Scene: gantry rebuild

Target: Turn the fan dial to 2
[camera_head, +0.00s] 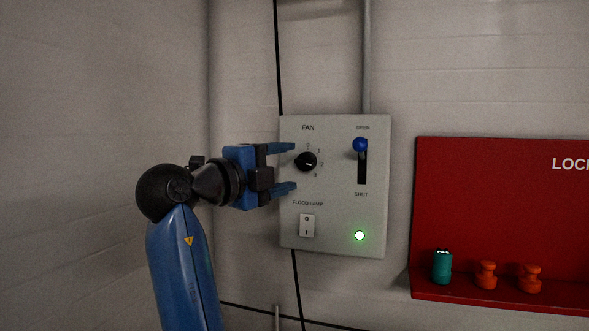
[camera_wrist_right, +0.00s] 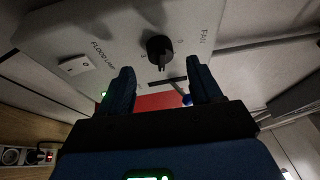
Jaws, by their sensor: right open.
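The fan dial (camera_head: 306,161) is a round black knob on a pale grey wall panel (camera_head: 340,215), with marks 0, 1, 2 and 3 around it. Its light pointer line appears to face right, toward 2. My right gripper (camera_head: 294,167) is open and empty, coming from the left, one blue finger above the dial's height and one below. The dial sits just beyond the fingertips. In the right wrist view the dial (camera_wrist_right: 158,48) lies ahead of the gap between the spread fingers (camera_wrist_right: 160,66), with no contact visible. My left gripper is out of view.
A blue-knobbed lever (camera_head: 360,145) is at the top of its slot, by OPEN. Below are a flood lamp switch (camera_head: 307,225) and a lit green lamp (camera_head: 359,235). A red board (camera_head: 480,200) with a shelf holding small items stands right. The wall left is bare.

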